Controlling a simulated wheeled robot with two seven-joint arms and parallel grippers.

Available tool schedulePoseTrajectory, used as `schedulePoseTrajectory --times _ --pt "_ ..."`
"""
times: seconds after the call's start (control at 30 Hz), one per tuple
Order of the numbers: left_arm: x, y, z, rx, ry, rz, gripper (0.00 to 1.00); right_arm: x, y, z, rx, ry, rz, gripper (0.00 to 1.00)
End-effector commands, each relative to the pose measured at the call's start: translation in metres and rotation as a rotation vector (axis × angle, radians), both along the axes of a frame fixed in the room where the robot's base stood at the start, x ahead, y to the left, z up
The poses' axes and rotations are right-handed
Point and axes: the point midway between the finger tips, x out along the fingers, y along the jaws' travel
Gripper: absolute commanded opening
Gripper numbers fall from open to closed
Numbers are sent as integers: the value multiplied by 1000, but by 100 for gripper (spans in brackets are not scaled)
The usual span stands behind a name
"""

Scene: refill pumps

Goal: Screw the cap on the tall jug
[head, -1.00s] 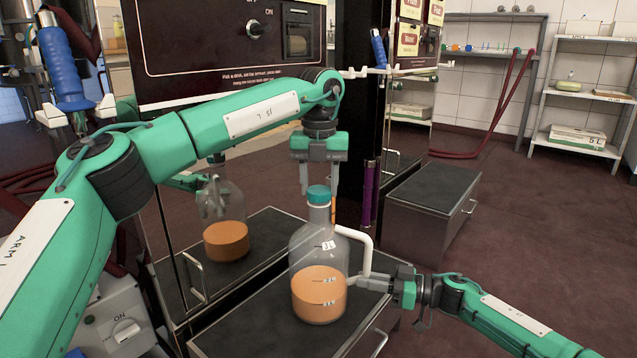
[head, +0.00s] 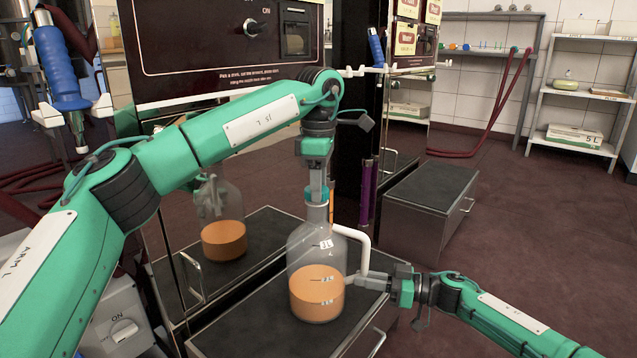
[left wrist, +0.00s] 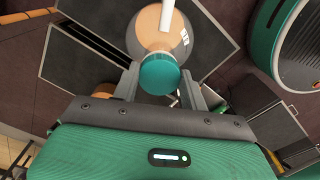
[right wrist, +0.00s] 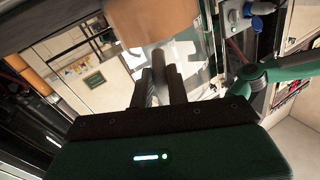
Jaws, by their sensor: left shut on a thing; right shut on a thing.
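The tall jug (head: 316,293) is clear, with orange liquid in its lower part and a white handle (head: 365,245) on its right side. It stands upright on a dark-topped drawer unit. A teal cap (head: 311,194) sits at the mouth of its neck; I cannot tell how tightly. My left gripper (head: 317,190) points down from above and is shut on the cap, which also shows between its fingers in the left wrist view (left wrist: 159,74). My right gripper (head: 372,283) is shut on the lower end of the handle. The right wrist view shows its fingers (right wrist: 160,78) close to the jug.
The dark-topped drawer unit (head: 237,332) bears the jug. A tall dark dispenser (head: 222,45) with a mirror-like front stands close behind and left, reflecting the jug. Another low drawer unit (head: 435,190) stands behind right. Open floor lies to the right.

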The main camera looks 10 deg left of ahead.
Motion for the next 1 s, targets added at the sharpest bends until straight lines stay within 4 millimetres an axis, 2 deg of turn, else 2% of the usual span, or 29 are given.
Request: schedulePoseTrajectory --times 1.0 --pt "-4 5 0 0 1 -1661 23 0 -1 -1 -1 2 0 0"
